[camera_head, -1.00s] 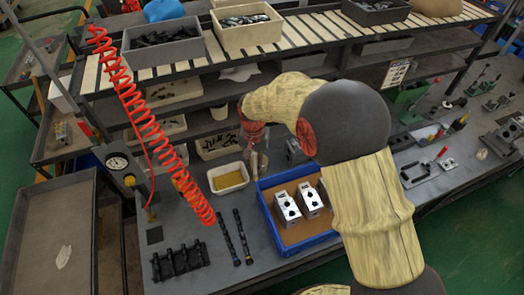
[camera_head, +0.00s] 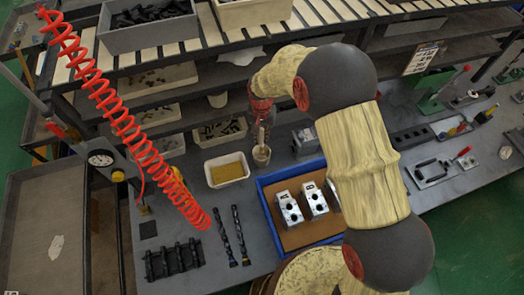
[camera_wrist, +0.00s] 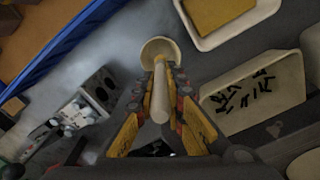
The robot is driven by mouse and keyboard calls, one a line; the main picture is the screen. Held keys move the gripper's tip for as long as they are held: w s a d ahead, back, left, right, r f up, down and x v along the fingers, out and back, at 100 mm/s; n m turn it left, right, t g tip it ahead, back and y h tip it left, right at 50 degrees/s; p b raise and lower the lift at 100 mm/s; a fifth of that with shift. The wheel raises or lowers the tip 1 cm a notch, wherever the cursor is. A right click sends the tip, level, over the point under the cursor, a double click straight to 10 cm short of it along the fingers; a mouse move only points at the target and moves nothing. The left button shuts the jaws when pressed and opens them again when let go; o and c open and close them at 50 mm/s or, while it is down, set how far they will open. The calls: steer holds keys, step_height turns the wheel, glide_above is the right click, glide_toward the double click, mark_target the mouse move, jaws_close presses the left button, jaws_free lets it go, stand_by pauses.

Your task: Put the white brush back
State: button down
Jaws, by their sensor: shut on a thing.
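The white brush (camera_wrist: 160,95) shows in the wrist view as a pale handle running between my fingers. My gripper (camera_wrist: 160,75) has its yellow fingers closed around this handle. The far end of the brush meets a small beige cup (camera_wrist: 160,48), just past my fingertips. In the head view, the cup (camera_head: 261,155) stands on the grey bench, and the brush (camera_head: 261,134) rises upright from it, below my gripper (camera_head: 261,112). I cannot tell how deep the brush sits in the cup. The bristles are hidden.
A white tray with a yellow sponge-like pad (camera_head: 227,170) is left of the cup. A blue-rimmed tray (camera_head: 263,196) with metal valve blocks (camera_head: 289,207) lies in front. A bin of dark parts (camera_head: 220,132) is behind. A red coiled hose (camera_head: 125,125) hangs at left.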

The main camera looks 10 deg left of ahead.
mark_target(262, 149)
step_height(262, 149, down, 4)
steer(key=shift+f, duration=1.85)
steer(key=shift+f, duration=0.15)
steer(key=c, duration=1.8)
jaws_free()
steer(key=shift+c, duration=0.2)
step_height(262, 149, up, 12)
steer(key=shift+r, duration=0.2)
